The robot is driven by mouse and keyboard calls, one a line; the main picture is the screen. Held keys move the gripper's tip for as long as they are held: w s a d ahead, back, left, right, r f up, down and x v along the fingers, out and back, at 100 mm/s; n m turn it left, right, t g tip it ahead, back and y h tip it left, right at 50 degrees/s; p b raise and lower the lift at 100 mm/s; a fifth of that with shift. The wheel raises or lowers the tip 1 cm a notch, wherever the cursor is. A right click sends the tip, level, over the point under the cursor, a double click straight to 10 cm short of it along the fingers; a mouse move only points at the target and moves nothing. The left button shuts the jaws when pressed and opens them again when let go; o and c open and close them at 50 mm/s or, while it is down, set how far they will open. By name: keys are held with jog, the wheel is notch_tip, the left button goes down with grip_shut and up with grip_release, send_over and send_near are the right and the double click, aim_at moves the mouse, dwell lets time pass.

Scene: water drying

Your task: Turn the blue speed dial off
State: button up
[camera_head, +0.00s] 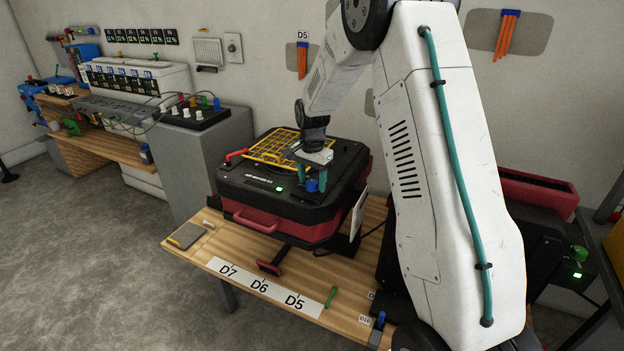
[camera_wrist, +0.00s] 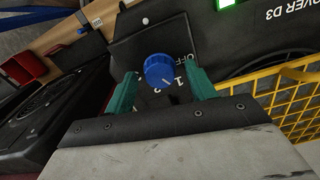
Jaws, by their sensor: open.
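The blue speed dial (camera_wrist: 159,70) is a round ridged knob with a light pointer line, on a dark panel marked OFF, 1 and 2. In the wrist view its line points down toward the lower right, near the numbers. In the head view the dial (camera_head: 312,185) sits on the front right of the black and red machine (camera_head: 275,215). My gripper (camera_wrist: 160,88) is open, with one green finger on each side of the dial. The fingertips look apart from the dial; a touch cannot be ruled out. In the head view my gripper (camera_head: 311,180) points down over the dial.
A yellow grid (camera_head: 273,147) and a red handle (camera_head: 236,154) are on the machine's top. A lit green display (camera_head: 280,189) is left of the dial. A white card (camera_head: 358,213) stands at the machine's right side.

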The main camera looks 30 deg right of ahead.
jog(key=c, duration=1)
jog(key=shift+o, duration=0.2)
jog(key=n, duration=0.5)
jog(key=shift+n, duration=0.4)
jog(key=n, duration=0.6)
jog(key=o, duration=1)
jog(key=shift+c, duration=0.2)
